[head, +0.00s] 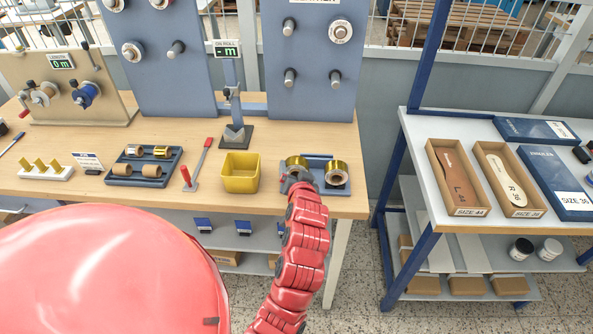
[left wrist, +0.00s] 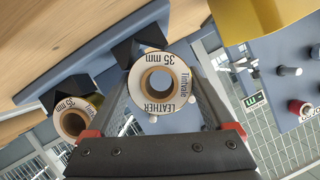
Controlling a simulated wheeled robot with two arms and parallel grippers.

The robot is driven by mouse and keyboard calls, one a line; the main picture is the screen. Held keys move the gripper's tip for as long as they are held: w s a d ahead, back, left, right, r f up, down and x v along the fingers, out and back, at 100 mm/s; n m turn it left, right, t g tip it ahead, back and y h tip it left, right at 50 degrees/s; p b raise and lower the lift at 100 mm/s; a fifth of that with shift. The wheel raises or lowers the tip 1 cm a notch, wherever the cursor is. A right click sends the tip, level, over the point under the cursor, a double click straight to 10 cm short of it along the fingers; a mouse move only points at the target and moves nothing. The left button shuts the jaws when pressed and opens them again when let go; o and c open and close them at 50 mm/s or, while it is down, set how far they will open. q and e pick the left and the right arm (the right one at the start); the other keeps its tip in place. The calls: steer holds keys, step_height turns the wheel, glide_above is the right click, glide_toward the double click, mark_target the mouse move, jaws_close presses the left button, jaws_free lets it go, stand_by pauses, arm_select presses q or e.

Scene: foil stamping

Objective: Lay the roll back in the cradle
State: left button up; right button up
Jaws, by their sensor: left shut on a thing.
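The cradle (head: 319,156) is a blue stand at the right end of the wooden bench. It shows in the left wrist view as a blue base (left wrist: 92,58) with two dark V-shaped supports. My left gripper (head: 299,178) is shut on a gold roll (head: 296,162) at the cradle's left side. The left wrist view shows this roll's white end (left wrist: 178,66), marked 35 mm and LEATHER, between the fingers and overlapping one support. I cannot tell whether it touches that support. A second gold roll (head: 337,171) rests at the cradle's right side. My right gripper is not in view.
A yellow bin (head: 240,177) stands left of the cradle. A gap separates the bench from a shelf table (head: 438,207) at right, which holds shoe boxes.

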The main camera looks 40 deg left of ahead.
arm_select(q)
steer(key=o, duration=1.4)
steer(key=shift+s+d+r, duration=0.15)
steer(key=shift+s+d, duration=0.25)
steer(key=v, duration=0.3)
steer(key=shift+s+d+r+p, duration=0.1)
steer(key=shift+d+r+p, duration=0.2)
steer(key=shift+r, duration=0.15)
steer(key=p+v, duration=1.1)
steer(key=v, duration=0.1)
steer(key=shift+s+p, duration=0.3)
